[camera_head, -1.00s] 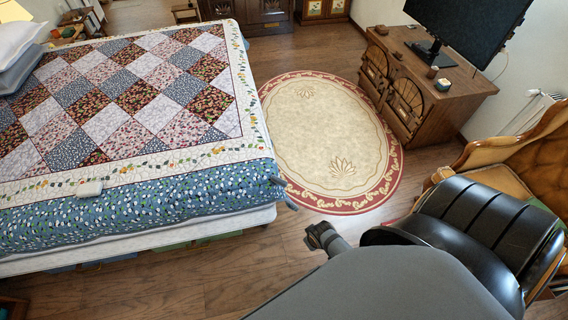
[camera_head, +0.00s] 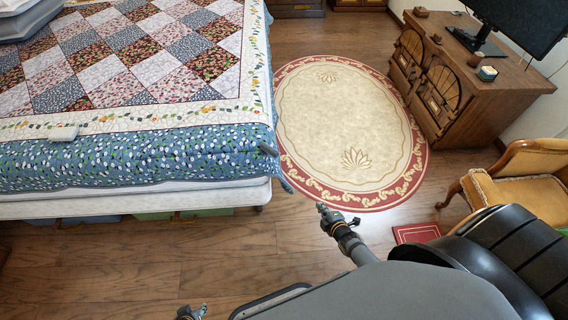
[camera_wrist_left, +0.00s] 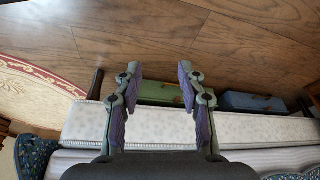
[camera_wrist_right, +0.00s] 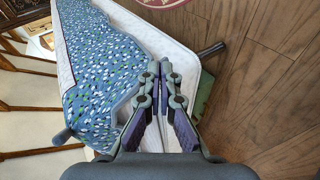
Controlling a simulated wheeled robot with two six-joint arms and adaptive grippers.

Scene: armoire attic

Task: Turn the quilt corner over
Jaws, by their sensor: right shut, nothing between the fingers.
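The patchwork quilt (camera_head: 150,155) lies over the bed, with a blue leafy border hanging at the near side. Its near right corner (camera_head: 266,168) has small dark knob-like bits. My right gripper (camera_head: 327,212) is shut and empty, apart from the corner, to its lower right. In the right wrist view the right gripper (camera_wrist_right: 165,66) points along the bed side, with the blue quilt (camera_wrist_right: 112,62) to its left. My left gripper (camera_head: 190,313) only just shows at the bottom edge; in the left wrist view it (camera_wrist_left: 158,75) is open and empty, facing the mattress side (camera_wrist_left: 240,127) and floor.
An oval rug (camera_head: 350,120) lies right of the bed. A wooden cabinet (camera_head: 470,90) with a screen stands at the right, and a padded chair (camera_head: 520,185) is nearer. Boxes (camera_wrist_left: 160,93) sit under the bed. The floor before the bed is clear.

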